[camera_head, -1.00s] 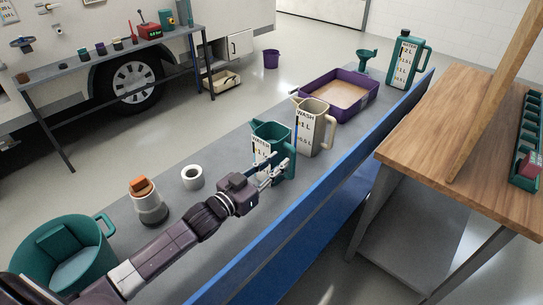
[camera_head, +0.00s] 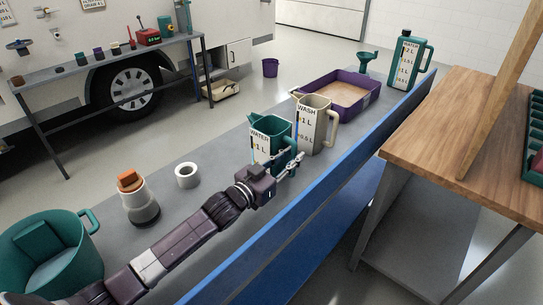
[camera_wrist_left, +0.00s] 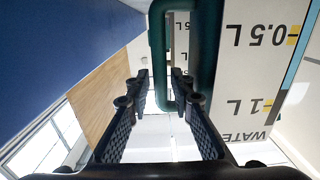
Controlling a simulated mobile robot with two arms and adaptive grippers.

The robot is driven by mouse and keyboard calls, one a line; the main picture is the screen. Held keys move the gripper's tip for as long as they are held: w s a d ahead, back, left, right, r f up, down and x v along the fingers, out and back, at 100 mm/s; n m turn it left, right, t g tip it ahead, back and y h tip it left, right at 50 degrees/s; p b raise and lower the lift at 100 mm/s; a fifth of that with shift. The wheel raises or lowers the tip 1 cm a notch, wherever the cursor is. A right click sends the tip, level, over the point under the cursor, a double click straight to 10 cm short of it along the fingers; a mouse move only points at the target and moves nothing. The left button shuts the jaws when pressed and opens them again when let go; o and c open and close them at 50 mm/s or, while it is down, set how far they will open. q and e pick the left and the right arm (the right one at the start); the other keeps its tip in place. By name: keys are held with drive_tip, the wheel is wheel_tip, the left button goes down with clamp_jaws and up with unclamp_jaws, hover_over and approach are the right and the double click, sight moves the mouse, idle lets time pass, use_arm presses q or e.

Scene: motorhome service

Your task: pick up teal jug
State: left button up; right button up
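The teal jug (camera_head: 272,127), with a white label reading WATER and 1 L, stands upright on the long grey bench beside a beige WASH jug (camera_head: 312,118). My left gripper (camera_head: 296,164) is at the jug's near right side, in front of its lower part. In the left wrist view, the teal handle (camera_wrist_left: 157,50) and the label (camera_wrist_left: 255,70) appear upside down. The two black fingers of my left gripper (camera_wrist_left: 160,92) are apart, with the lower part of the handle between their tips in the picture. Contact cannot be told. My right gripper is not in view.
A purple tray (camera_head: 351,86), a teal funnel (camera_head: 366,58) and a tall teal canister (camera_head: 404,62) stand farther back. The bench has a raised blue edge (camera_head: 350,150).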

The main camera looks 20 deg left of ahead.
use_arm(q)
drive_tip(key=shift+x, duration=0.75)
clamp_jaws()
drive_tip(key=shift+r, duration=0.2)
